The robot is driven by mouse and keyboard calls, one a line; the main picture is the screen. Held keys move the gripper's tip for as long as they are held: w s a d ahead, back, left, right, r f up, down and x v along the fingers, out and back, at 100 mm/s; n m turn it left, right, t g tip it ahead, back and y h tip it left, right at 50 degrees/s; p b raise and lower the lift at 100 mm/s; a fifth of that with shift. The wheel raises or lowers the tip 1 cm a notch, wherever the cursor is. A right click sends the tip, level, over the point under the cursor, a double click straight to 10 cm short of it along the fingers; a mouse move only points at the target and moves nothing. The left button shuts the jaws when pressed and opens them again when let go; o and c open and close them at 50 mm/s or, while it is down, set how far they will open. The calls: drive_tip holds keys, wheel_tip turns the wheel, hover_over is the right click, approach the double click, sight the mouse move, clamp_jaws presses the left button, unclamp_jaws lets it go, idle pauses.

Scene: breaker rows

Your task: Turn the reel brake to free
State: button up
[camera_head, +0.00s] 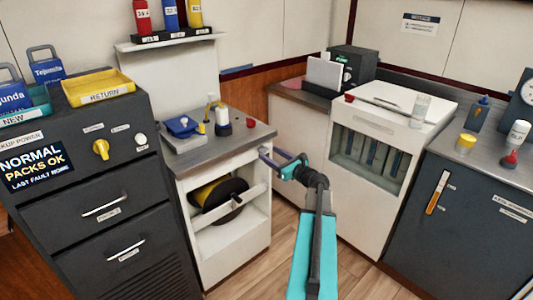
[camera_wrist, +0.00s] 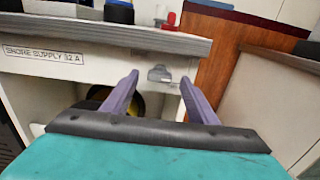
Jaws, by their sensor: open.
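The cable reel (camera_head: 219,194), black with a yellow core, sits in the open bay of the white cabinet (camera_head: 258,236). In the wrist view, a small grey fitting (camera_wrist: 159,74) is on the cabinet's front panel, right of a label reading "SHORE SUPPLY 32 A" (camera_wrist: 43,55). It may be the reel brake; I cannot read any marking on it. My gripper (camera_head: 269,154) is at the cabinet's upper right front. In the wrist view its purple fingers stand open on either side of the fitting, with no visible contact. The yellow reel core (camera_wrist: 124,103) shows partly behind the left finger.
The grey countertop (camera_head: 236,142) overhangs just above my fingers. Several items stand on it, including a blue device (camera_head: 183,127) and a white cylinder (camera_head: 222,121). A dark drawer cabinet (camera_head: 106,180) stands left. A white unit (camera_head: 372,150) stands right, beyond a gap of open floor (camera_head: 284,225).

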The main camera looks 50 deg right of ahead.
sight(263, 150)
drive_tip(key=shift+w+d, duration=0.1)
drive_tip(key=shift+w, duration=1.35)
drive_tip(key=shift+c, duration=0.3)
drive_tip(key=c, duration=1)
